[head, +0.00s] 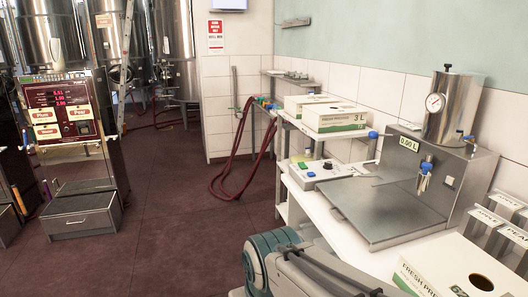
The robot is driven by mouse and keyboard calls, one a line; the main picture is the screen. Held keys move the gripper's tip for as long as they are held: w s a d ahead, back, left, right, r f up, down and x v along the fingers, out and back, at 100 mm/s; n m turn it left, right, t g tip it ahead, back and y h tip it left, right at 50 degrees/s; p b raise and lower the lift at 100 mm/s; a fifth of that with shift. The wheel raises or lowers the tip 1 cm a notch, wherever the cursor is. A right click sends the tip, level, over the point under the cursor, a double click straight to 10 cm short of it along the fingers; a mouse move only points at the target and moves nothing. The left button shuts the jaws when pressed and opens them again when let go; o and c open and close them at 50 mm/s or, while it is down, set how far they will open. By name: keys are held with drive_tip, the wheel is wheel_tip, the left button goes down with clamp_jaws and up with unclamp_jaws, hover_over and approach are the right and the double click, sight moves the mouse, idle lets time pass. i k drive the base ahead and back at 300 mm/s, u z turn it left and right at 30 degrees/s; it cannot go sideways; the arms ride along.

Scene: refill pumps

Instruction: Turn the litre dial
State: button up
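No dial is plainly labelled for litres. A small control box (322,171) with a blue knob (328,165) and small green and yellow controls sits on the white counter at right of middle. The metal filling machine (428,180) behind it carries a green "0.50 L" sign (409,144) and a blue-handled tap (425,174). A refill pump (75,125) at left has a red number display and a dark round part (83,128) on its front, too small to identify. My arm shows at the bottom middle; my gripper is out of view.
A white counter (288,194) runs along the right wall, with boxes (336,116) at its back. An open-holed carton (455,268) stands at front right. Red hoses (233,165) hang at the counter's far end. A grey step (81,216) stands before the pump. The middle floor is clear.

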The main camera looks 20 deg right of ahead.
sight(328, 166)
drive_tip(key=i, duration=1.6)
drive_tip(key=z, duration=0.85)
drive_tip(key=i, duration=0.8)
drive_tip(key=z, duration=0.35)
